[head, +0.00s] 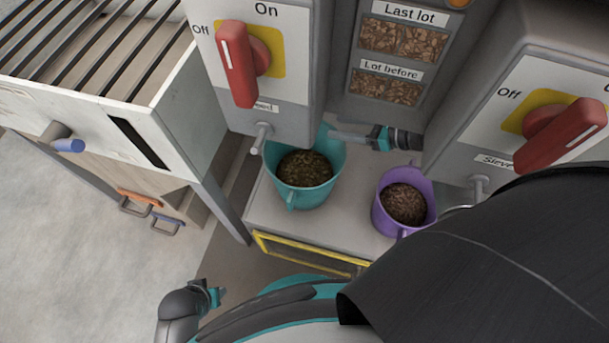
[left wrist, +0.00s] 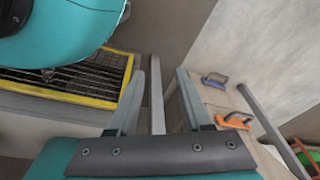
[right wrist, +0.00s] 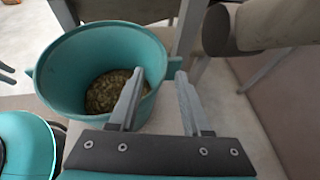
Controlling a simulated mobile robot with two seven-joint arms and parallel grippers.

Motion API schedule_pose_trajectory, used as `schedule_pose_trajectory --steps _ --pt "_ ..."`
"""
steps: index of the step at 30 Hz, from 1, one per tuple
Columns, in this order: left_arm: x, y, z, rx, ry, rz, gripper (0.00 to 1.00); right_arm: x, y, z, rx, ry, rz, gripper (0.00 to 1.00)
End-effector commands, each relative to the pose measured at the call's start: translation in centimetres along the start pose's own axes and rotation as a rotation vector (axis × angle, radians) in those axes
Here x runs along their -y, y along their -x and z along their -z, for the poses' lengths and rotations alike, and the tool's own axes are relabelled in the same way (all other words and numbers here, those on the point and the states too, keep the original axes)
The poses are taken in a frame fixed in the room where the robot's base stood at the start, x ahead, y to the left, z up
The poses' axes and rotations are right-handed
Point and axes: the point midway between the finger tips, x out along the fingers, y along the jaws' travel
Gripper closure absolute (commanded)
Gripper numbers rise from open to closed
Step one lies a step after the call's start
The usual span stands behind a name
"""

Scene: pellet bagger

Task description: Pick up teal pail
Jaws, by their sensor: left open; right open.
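The teal pail (head: 290,191), filled with brown pellets, stands upright on a grey ledge in the head view. My right gripper (head: 340,135) is open at the pail's far right rim. In the right wrist view, the pail (right wrist: 62,85) fills the left, and its right wall and a small teal tab lie between the open right fingertips (right wrist: 160,72) in that picture. I cannot tell whether they touch. My left gripper (left wrist: 168,75) is open and empty in the left wrist view, facing low cabinet drawers.
A purple pail (head: 385,216) with pellets stands right of the teal one. A spout (head: 262,138) and red switch (head: 237,64) are above left; another red switch (head: 560,135) is right. A yellow-framed grate (head: 300,256) lies below the ledge. Open floor is left.

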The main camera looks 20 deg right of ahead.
Motion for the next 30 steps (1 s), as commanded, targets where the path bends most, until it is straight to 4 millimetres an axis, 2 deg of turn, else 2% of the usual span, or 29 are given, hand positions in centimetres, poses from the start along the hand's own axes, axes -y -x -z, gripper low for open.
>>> schedule_pose_trajectory --steps 13,24,30 --pt "-0.5 3.0 2.8 -0.033 0.006 -0.007 0.50 0.1 -3.6 0.1 0.001 0.001 0.000 0.52" --pt "-0.4 3.6 3.2 -0.040 0.007 -0.006 0.50 0.1 -4.1 0.0 0.000 0.001 0.000 0.52" --pt "-0.4 3.6 3.2 -0.040 0.007 -0.006 0.50 0.1 -4.0 0.0 0.000 0.001 0.000 0.73"
